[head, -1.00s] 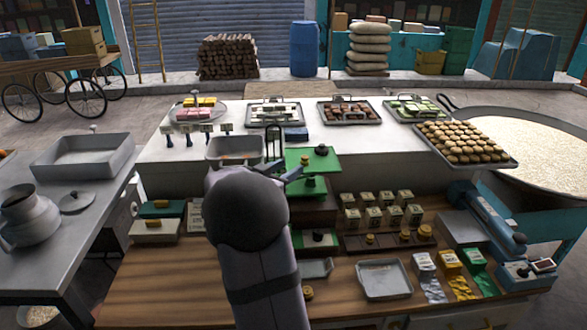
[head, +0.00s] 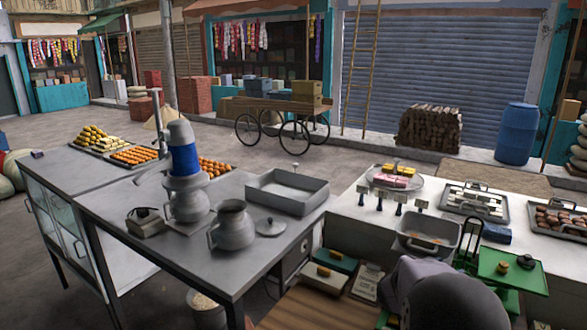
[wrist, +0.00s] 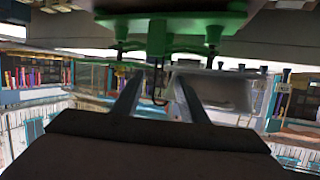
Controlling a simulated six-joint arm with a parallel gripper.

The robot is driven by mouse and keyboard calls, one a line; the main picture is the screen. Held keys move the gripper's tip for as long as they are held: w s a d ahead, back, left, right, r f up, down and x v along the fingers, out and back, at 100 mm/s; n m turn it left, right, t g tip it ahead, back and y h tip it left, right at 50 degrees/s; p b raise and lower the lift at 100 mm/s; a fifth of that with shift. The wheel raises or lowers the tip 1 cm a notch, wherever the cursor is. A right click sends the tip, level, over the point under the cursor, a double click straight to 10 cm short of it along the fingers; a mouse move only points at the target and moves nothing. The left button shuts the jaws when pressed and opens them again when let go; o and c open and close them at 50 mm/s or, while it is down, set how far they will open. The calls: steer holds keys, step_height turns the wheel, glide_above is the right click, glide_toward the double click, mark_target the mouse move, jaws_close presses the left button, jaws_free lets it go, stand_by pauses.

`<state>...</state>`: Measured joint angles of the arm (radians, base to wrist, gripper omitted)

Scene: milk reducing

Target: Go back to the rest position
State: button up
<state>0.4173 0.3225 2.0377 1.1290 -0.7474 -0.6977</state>
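In the wrist view, my gripper (wrist: 158,98) has its two dark fingers apart with no object seen between them. The green balance scale (wrist: 175,28) fills the top of that view, close to the fingers. A grey tub (wrist: 222,92) is beyond the right finger. In the head view, my arm's rounded grey link is at the bottom right and hides the gripper's fingers. The green scale (head: 512,268) is just right of the arm there, and the grey tub (head: 427,238) is behind it.
A grey metal table (head: 150,225) on the left holds a milk can (head: 231,228), a blue-topped machine (head: 184,160) and an empty tray (head: 287,192). Sweet trays (head: 475,203) stand on the white counter. A green box (head: 336,260) lies left of my arm.

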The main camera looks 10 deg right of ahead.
steer(key=w+a+n+t+y+p, duration=0.1)
steer(key=w+a+n+t+y, duration=0.25)
steer(key=a, duration=0.55)
steer(key=s+a+f+n+g+y+p, duration=0.1)
steer(key=s+a+f+n+y+p, duration=0.2)
steer(key=a, duration=0.8)
steer(key=s+a+f+n+g+y, duration=0.1)
steer(key=a+f+n+y, duration=0.2)
steer(key=a+y, duration=0.5)
steer(key=s+a+f+n+g+h+p, duration=0.15)
steer(key=s+a+g, duration=0.25)
steer(key=s, duration=0.7)
steer(key=s+a+f+n+g+p, duration=0.15)
steer(key=s+a+g, duration=0.25)
steer(key=s, duration=0.6)
step_height(320, 180, down, 15)
steer(key=b, duration=1.5)
steer(key=shift+s+a+r+n, duration=0.15)
steer(key=shift+a+n, duration=0.05)
steer(key=shift+n, duration=0.15)
steer(key=shift+r, duration=0.1)
